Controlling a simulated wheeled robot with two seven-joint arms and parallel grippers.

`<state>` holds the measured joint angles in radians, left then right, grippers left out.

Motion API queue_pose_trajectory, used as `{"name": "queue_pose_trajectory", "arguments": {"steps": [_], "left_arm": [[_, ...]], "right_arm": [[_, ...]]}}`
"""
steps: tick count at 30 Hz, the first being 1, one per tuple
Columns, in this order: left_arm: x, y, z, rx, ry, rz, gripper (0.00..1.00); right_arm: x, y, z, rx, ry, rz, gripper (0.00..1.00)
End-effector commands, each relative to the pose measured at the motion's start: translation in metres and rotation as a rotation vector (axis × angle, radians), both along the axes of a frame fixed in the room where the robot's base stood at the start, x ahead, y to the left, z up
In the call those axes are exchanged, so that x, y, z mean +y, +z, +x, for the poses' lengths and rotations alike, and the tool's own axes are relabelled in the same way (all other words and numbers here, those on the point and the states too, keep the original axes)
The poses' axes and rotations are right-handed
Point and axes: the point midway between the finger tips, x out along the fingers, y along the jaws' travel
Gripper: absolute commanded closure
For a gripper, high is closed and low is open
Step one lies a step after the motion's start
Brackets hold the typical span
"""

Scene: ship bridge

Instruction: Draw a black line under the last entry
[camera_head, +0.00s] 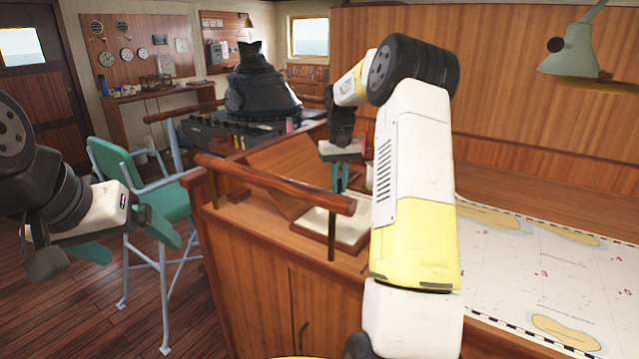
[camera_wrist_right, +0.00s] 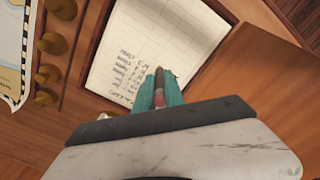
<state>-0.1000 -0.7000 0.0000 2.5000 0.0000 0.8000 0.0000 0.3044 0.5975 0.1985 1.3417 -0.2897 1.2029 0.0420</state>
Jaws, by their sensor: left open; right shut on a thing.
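The open logbook (camera_head: 345,226) lies on the wooden desk, its pale page partly hidden behind the rail. In the right wrist view the ruled page (camera_wrist_right: 150,45) shows several short handwritten lines (camera_wrist_right: 125,72) on its left part. My right gripper (camera_head: 340,188) is above the logbook, pointing down. It is shut on a slim pen (camera_wrist_right: 159,84), reddish and dark, between its teal fingers. The pen's tip is over the page near the entries; I cannot tell whether it touches. My left gripper (camera_head: 118,240) is open and empty, in the air left of the desk.
A wooden rail (camera_head: 270,182) runs in front of the logbook. A tilted wooden board (camera_head: 288,172) stands beside it. A chart (camera_head: 550,270) covers the desk at right, below a lamp (camera_head: 570,52). A green chair (camera_head: 135,180) stands at left. Brass-coloured knobs (camera_wrist_right: 48,73) line the book's left side.

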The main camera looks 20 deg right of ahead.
Motion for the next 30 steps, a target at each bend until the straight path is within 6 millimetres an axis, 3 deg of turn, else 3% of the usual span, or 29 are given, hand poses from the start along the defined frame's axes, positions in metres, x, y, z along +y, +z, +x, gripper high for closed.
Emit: {"name": "queue_pose_trajectory", "arguments": {"steps": [30], "left_arm": [[0.000, 0.000, 0.000, 0.000, 0.000, 0.000, 0.10]], "right_arm": [[-0.009, 0.000, -0.011, 0.000, 0.000, 0.000, 1.00]]}}
